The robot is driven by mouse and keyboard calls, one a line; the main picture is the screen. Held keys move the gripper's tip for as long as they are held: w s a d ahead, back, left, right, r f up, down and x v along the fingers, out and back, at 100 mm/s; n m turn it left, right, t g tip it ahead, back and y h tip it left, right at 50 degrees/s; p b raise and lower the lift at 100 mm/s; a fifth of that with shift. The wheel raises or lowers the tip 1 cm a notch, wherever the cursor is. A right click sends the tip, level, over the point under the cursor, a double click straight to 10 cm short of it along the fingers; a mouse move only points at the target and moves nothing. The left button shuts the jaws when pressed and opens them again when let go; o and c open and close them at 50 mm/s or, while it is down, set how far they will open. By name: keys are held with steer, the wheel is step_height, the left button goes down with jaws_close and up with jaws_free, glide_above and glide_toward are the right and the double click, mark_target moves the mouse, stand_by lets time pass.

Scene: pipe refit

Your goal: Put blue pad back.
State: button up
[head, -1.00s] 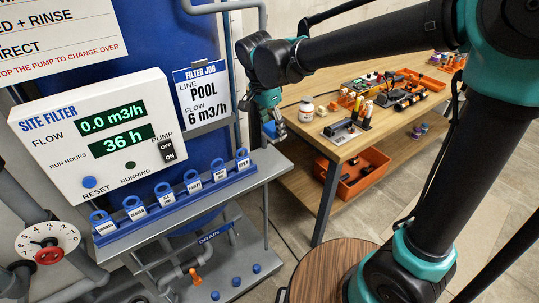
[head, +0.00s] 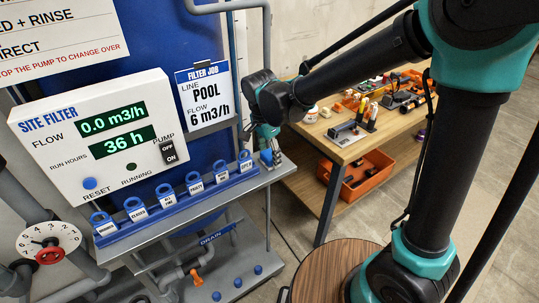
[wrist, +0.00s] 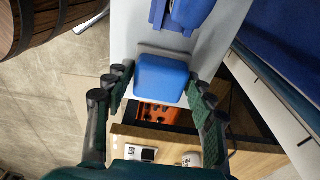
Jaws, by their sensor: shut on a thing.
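The blue pad (head: 266,157) is held in my gripper (head: 269,148) at the right end of the grey shelf (head: 235,187), just right of the blue rack of tags (head: 168,198). In the wrist view the blue pad (wrist: 161,78) is a rounded block between the fingers of my gripper (wrist: 160,84). The fingers are shut on it. It sits close to the shelf's end, with the blue rack (wrist: 183,14) beyond. I cannot tell whether the pad touches the shelf. The arm partly hides it in the head view.
The white site filter panel (head: 95,140) and the filter job sign (head: 207,95) stand behind the shelf. A wooden workbench (head: 355,150) with tools is to the right, with an orange bin (head: 355,185) below. A round wooden top (head: 330,268) is in front.

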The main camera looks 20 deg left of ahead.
mark_target(266, 155)
steer(key=o, duration=1.1)
steer(key=shift+r, duration=0.1)
steer(key=r, duration=0.7)
steer(key=s+a+r, duration=0.1)
steer(key=r, duration=0.3)
steer(key=shift+r, duration=0.35)
steer(key=w+d+f+n, duration=0.1)
steer(key=w+d+f, duration=0.1)
steer(key=d, duration=0.4)
steer(key=w+d+f+n, duration=0.1)
steer(key=w+d+f, duration=0.1)
steer(key=d, duration=0.4)
steer(key=s+d+f+n+t, duration=0.1)
steer(key=d+f, duration=0.3)
steer(key=d, duration=0.4)
steer(key=s+d+f+n+t, duration=0.1)
steer(key=s+d+f+n, duration=0.2)
steer(key=d, duration=0.6)
steer(key=s+d+f+n+t+y, duration=0.1)
steer(key=s+d+f+n, duration=0.1)
steer(key=d+f, duration=0.3)
steer(key=shift+s+d+f, duration=0.1)
steer(key=shift+s+d, duration=0.15)
steer(key=shift+d, duration=0.4)
steer(key=shift+s+d+f, duration=0.15)
steer(key=shift+s+d, duration=0.05)
steer(key=shift+d, duration=0.4)
steer(key=shift+s+d+f, duration=0.1)
steer(key=shift+s+d, duration=0.15)
steer(key=shift+d, duration=0.4)
